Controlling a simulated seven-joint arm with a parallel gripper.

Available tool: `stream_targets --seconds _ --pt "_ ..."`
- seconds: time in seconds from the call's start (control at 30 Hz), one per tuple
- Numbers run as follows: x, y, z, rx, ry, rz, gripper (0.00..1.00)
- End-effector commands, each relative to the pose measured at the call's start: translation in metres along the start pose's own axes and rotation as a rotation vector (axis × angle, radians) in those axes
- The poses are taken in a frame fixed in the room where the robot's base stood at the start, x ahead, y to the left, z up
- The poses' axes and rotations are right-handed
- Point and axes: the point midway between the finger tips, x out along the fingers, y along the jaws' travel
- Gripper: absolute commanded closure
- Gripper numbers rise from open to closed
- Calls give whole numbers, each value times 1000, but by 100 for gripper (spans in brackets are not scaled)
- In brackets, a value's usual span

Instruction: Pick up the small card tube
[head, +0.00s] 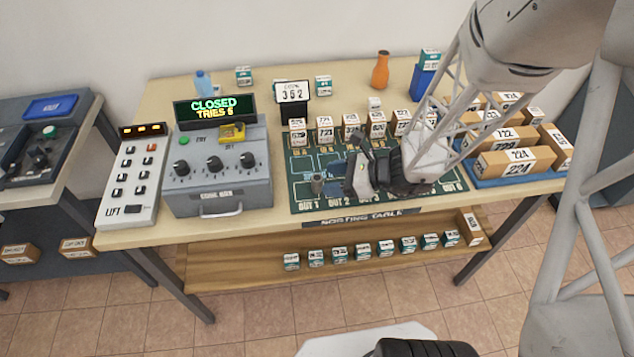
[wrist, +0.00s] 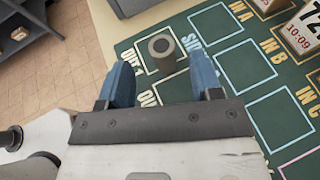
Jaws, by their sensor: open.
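The small card tube (head: 317,184) is a short grey-brown cylinder with a dark hollow top. It stands upright on the green sorting mat (head: 305,203), near the OUT 1 marking at the mat's left front. In the wrist view the tube (wrist: 162,56) shows just beyond the fingertips, roughly centred between them. My gripper (head: 337,177) is low over the mat, just right of the tube in the head view. In the wrist view my gripper (wrist: 163,82) has its two blue fingers wide apart with nothing between them. The tube's far side is hidden.
A grey code box (head: 217,170) with dials stands left of the mat. Several small labelled boxes (head: 351,125) line the mat's back edge. A blue tray (head: 500,177) of cartons is at the right. The mat around the tube looks clear.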

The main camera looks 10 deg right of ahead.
Motion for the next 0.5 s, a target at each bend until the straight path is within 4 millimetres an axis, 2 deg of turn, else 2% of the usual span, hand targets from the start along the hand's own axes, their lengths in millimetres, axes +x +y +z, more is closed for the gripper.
stream_targets --seconds 0.2,0.5 --pt "10 0 0 0 1 1 41" --pt "10 0 0 0 1 0 41"
